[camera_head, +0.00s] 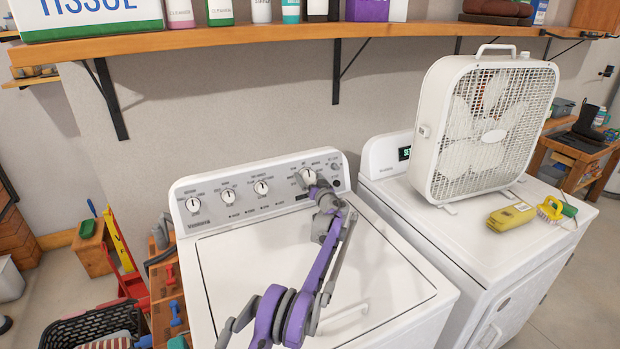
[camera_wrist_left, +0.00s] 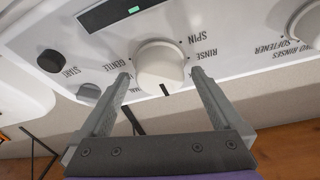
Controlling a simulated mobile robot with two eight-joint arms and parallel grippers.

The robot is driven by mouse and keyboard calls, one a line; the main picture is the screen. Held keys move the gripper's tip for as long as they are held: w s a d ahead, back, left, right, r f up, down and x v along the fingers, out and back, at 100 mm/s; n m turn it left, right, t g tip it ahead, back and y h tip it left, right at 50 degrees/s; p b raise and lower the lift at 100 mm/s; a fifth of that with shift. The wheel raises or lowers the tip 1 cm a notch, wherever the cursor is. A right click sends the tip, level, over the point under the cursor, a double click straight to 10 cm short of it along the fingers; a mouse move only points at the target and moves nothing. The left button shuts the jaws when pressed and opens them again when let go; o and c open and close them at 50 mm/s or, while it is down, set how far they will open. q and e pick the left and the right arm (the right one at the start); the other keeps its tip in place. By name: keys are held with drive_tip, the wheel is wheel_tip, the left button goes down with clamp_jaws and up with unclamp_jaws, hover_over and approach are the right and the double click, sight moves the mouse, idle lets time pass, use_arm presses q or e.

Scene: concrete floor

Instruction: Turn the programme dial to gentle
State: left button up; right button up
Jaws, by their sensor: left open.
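The programme dial (camera_wrist_left: 160,62) is a round white knob on the washing machine's control panel (camera_wrist_left: 225,45). In the wrist view the panel is upside down, with GENTLE printed left of the dial and RINSE and SPIN to its right. A dark line shows at the dial's lower edge, between GENTLE and RINSE. My left gripper (camera_wrist_left: 160,77) is open, one fingertip on each side of the dial with no clear contact. In the head view my left gripper (camera_head: 315,184) is at the panel's right part and partly covers the dial (camera_head: 307,175). My right gripper is out of view.
Several other dials line the panel, one of them (camera_head: 261,187) left of the gripper. START (camera_wrist_left: 52,60) is a dark button near the dial. A shelf (camera_head: 250,37) runs above. A fan (camera_head: 485,125) stands on the dryer (camera_head: 400,195) to the right.

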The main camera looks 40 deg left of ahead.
use_arm(q)
drive_tip(key=c, duration=1.4)
